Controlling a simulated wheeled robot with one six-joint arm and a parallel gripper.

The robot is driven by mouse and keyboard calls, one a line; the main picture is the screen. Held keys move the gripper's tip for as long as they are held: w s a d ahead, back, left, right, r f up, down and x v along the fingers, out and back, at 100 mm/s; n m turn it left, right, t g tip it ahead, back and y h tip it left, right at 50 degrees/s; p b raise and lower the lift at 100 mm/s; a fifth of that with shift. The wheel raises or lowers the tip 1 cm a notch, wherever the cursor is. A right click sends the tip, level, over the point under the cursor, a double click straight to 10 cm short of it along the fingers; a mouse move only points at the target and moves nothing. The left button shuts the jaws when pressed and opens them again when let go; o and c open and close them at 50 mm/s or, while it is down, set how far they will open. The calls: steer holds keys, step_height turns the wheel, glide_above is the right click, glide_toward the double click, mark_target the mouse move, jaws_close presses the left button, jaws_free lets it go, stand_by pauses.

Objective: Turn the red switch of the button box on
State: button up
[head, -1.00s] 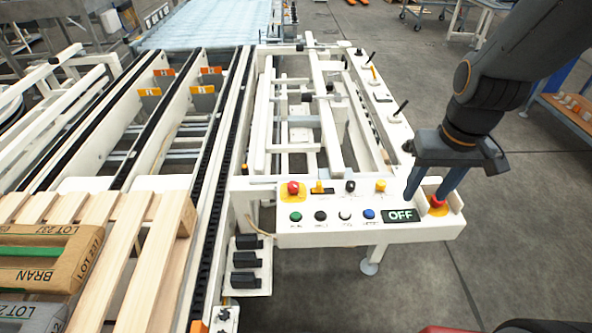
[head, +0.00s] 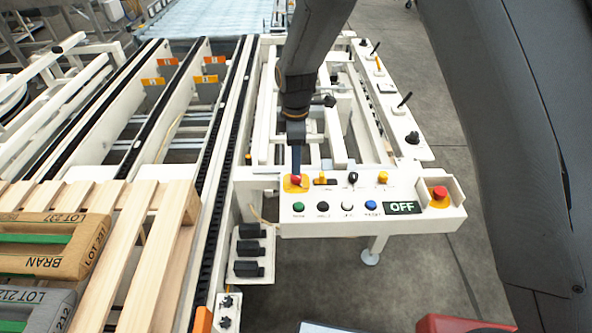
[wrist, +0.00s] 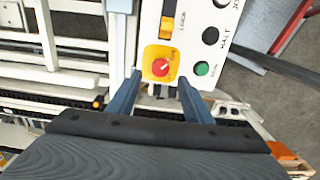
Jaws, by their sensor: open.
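The button box (head: 340,228) is a white panel at the front of the machine frame. Its red switch (head: 295,180), a round knob on a yellow plate, sits at the panel's upper left. It also shows in the wrist view (wrist: 161,67), with a pale mark on the knob. My gripper (head: 296,165) is just above the red switch. In the wrist view the two blue fingers (wrist: 155,90) are open, one on each side below the switch, with nothing between them. Whether they touch the panel I cannot tell. The display (head: 403,207) reads OFF.
A red mushroom button (head: 439,193) stands in a guarded bay at the panel's right end. Green (head: 299,207), black, white and blue buttons line the lower row. A yellow slide, a black knob and a yellow knob sit right of the switch. A pallet with bags (head: 60,245) is at left.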

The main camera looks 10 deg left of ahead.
mark_target(296, 179)
steer(key=shift+f+p, duration=0.8)
steer(key=shift+f, duration=2.15)
steer(key=c, duration=1.1)
steer(key=shift+o, duration=0.2)
